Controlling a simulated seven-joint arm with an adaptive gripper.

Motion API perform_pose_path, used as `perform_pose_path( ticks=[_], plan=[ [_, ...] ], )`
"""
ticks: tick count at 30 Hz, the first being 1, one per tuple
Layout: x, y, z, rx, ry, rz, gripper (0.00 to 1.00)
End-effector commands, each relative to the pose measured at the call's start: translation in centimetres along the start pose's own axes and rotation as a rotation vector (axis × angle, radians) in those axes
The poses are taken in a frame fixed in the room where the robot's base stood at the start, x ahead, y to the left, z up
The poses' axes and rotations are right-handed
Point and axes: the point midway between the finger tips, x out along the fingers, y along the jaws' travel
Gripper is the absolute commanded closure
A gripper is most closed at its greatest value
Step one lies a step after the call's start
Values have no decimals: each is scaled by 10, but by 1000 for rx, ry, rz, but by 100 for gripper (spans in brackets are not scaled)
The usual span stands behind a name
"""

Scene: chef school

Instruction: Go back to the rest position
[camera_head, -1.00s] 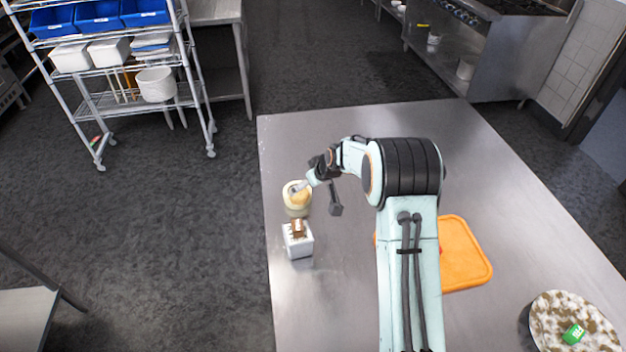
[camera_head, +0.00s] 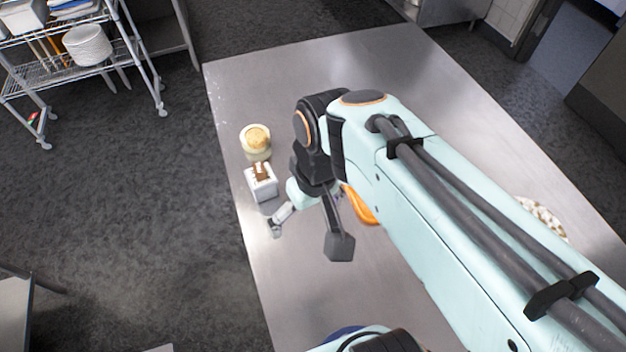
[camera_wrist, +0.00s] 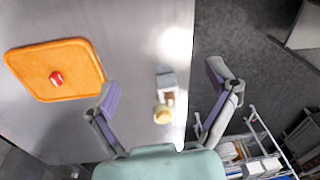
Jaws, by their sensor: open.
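My gripper (camera_head: 277,226) is open and empty, above the left edge of the steel table (camera_head: 290,75) in the head view. In the wrist view my gripper (camera_wrist: 168,100) has its two fingers spread wide with nothing gripped between them. My arm covers much of the table's middle and right in the head view.
A white toaster (camera_head: 262,187) with brown bread stands near the left edge, a round yellowish item (camera_head: 256,138) behind it. An orange board (camera_wrist: 80,75) bears a small red thing (camera_wrist: 57,78). A patterned plate (camera_head: 541,212) is partly hidden. A shelf rack (camera_head: 140,60) stands beyond.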

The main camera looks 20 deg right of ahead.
Motion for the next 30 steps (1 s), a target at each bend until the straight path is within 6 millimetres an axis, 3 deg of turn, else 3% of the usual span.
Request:
perform_pose_path(
  ticks=[1,3,7,30],
  plan=[
    [-2,-5,25,19,-23,4,14],
    [-2,-9,53,49,-61,7,14],
    [0,-13,81,80,-101,11,14],
    [0,-13,85,85,-109,12,14]
  ],
)
